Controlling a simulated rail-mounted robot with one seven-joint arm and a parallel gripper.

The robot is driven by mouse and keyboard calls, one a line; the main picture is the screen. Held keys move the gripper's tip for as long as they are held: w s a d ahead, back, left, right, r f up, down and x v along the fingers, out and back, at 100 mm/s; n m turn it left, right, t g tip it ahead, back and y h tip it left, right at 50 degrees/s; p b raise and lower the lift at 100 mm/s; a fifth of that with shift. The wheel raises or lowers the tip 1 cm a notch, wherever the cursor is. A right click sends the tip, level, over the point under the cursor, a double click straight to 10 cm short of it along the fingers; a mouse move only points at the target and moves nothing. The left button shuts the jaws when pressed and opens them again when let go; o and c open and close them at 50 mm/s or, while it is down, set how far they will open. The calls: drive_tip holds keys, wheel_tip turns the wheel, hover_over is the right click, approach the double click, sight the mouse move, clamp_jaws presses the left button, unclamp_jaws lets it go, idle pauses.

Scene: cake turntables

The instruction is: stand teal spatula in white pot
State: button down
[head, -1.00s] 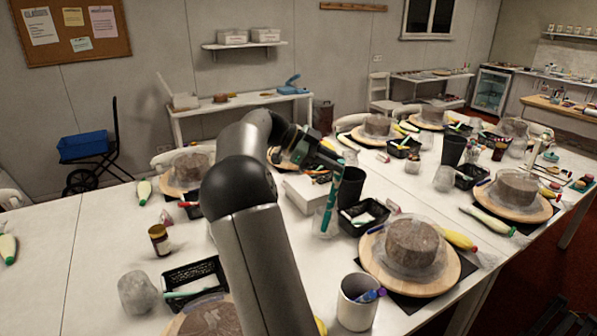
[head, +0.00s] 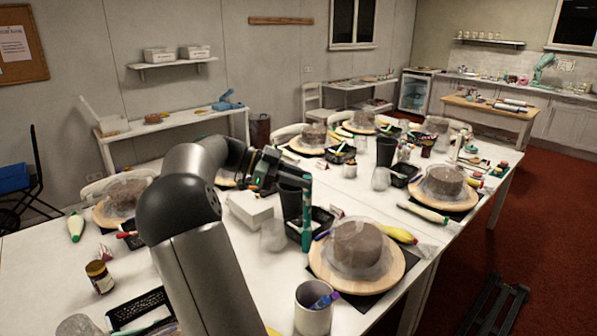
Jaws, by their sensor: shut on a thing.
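My gripper (head: 301,180) is shut on the teal spatula (head: 307,215), near the middle of the view. The spatula hangs close to upright, its lower end above the table area between a clear cup and the cake turntable. The fingers are small and partly hidden by my own arm. The white pot (head: 312,314) stands upright at the table's front, below and apart from the spatula.
A black basket (head: 140,308) and a jar (head: 100,277) are at left.

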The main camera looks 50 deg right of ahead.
sight(304, 227)
drive_tip(key=shift+f+b, duration=2.3)
drive_tip(key=shift+f, duration=4.85)
wheel_tip(304, 227, down, 9)
drive_tip(key=b, duration=1)
drive_tip(key=shift+f, duration=0.1)
drive_tip(key=c, duration=1.2)
unclamp_jaws()
drive_tip(key=shift+w, duration=0.1)
drive_tip(key=b+v, duration=0.1)
drive_tip(key=v, duration=1.6)
drive_tip(key=shift+w, duration=0.15)
